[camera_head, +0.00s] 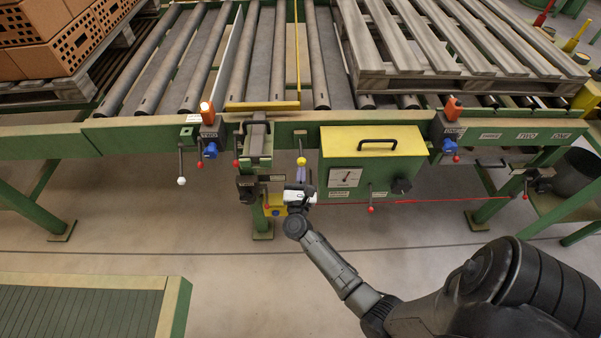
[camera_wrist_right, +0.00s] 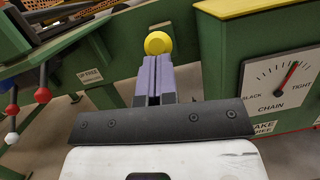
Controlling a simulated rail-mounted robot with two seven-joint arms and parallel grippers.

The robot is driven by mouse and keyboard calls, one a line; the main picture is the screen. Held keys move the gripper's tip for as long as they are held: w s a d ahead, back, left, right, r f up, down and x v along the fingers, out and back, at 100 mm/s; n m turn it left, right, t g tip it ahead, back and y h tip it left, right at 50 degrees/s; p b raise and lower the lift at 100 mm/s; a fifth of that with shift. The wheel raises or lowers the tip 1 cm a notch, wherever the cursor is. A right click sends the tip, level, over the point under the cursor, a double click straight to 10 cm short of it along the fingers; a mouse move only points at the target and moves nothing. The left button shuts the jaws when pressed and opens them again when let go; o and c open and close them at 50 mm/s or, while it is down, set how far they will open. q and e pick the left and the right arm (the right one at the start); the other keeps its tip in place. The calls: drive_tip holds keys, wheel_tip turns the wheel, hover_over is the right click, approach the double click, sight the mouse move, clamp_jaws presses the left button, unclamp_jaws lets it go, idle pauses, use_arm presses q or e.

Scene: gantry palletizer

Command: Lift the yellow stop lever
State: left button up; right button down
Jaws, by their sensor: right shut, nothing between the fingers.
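The yellow stop lever shows as a yellow round knob (camera_head: 301,161) in front of the green conveyor frame, left of the green box with a yellow lid. The knob also shows in the right wrist view (camera_wrist_right: 158,43), just beyond my fingertips. My right gripper (camera_head: 300,170) comes up from below, with its fingers shut and nothing between them. Its purple fingers also show in the wrist view (camera_wrist_right: 157,68), pointing at the knob. I cannot tell whether they touch it. The lever's shaft is hidden behind the fingers. My left gripper is not in view.
The green box (camera_head: 372,160) with a dial and black handle is close on the right of my gripper. Levers with red knobs and a white knob (camera_head: 181,181) hang nearby. A wooden pallet (camera_head: 420,60) lies on the rollers. The floor in front is mostly clear.

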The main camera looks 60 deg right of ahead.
sight(301, 158)
use_arm(q)
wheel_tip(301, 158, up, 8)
drive_tip(key=p, duration=0.6)
use_arm(e)
drive_tip(key=shift+w+d+r+g+y, duration=0.25)
drive_tip(key=shift+r+y, duration=0.1)
drive_tip(key=shift+r, duration=0.45)
drive_tip(key=shift+w+d+r+g+y, duration=0.15)
drive_tip(key=shift+d+r+y, duration=0.15)
drive_tip(key=shift+r, duration=0.55)
drive_tip(key=shift+w+d+r+g+y, duration=0.2)
drive_tip(key=shift+r+y, duration=0.15)
drive_tip(key=shift+r, duration=0.45)
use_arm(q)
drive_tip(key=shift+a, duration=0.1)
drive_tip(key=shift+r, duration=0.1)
use_arm(e)
drive_tip(key=shift+r+p, duration=0.25)
drive_tip(key=shift+p, duration=0.2)
use_arm(q)
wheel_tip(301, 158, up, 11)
drive_tip(key=p, duration=1)
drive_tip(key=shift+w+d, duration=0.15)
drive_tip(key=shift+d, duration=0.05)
use_arm(e)
drive_tip(key=s+d+r, duration=0.3)
drive_tip(key=s+r, duration=0.7)
drive_tip(key=s, duration=0.1)
drive_tip(key=shift+s+r, duration=0.15)
drive_tip(key=shift+r, duration=0.05)
